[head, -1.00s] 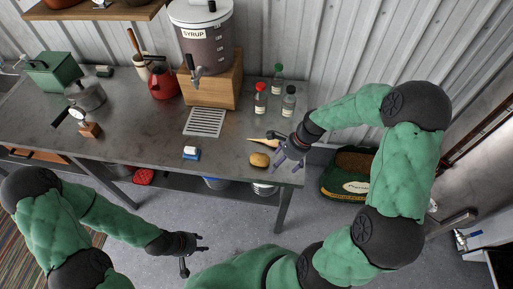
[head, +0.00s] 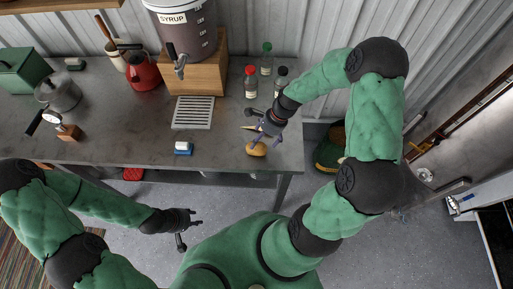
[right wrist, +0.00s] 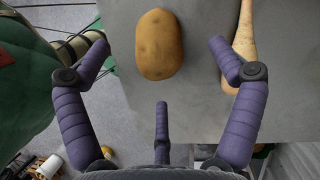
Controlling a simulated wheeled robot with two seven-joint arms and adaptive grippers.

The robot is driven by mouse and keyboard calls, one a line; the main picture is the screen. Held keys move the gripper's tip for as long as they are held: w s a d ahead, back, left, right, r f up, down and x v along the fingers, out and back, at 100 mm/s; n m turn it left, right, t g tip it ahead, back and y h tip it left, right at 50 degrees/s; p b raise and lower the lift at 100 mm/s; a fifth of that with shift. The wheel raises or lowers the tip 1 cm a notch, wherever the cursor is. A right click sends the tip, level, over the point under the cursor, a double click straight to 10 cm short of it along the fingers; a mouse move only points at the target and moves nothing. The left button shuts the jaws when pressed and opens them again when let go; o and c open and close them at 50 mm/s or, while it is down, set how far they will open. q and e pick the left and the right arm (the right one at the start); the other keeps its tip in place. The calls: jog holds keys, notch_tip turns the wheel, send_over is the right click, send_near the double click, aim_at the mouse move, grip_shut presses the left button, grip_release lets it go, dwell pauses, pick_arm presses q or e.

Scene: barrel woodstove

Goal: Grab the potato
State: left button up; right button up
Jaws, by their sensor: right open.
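The potato (head: 257,150) is a brown oval lying on the grey metal table near its front right edge. In the right wrist view the potato (right wrist: 159,44) lies ahead of and between the spread fingers of my right gripper (right wrist: 158,50). My right gripper (head: 267,133) is open and empty above the table, close to the potato. The fingers do not appear to touch it. My left gripper (head: 190,223) is in front of the table, low and away from it; its fingers look spread, with nothing in them.
A pale root vegetable (right wrist: 245,32) lies right of the potato in the right wrist view. Bottles with red (head: 251,82) and green (head: 266,60) caps stand behind. A blue-and-white block (head: 183,148) and a drip tray (head: 193,112) lie to the left. The syrup dispenser (head: 183,32) stands on a wooden block.

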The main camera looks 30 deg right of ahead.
aim_at(258, 145)
jog(key=x, duration=0.4)
jog(key=shift+s+a+f, duration=0.1)
jog(key=shift+a+f, duration=0.05)
jog(key=shift+f, duration=0.15)
jog(key=c, duration=1.4)
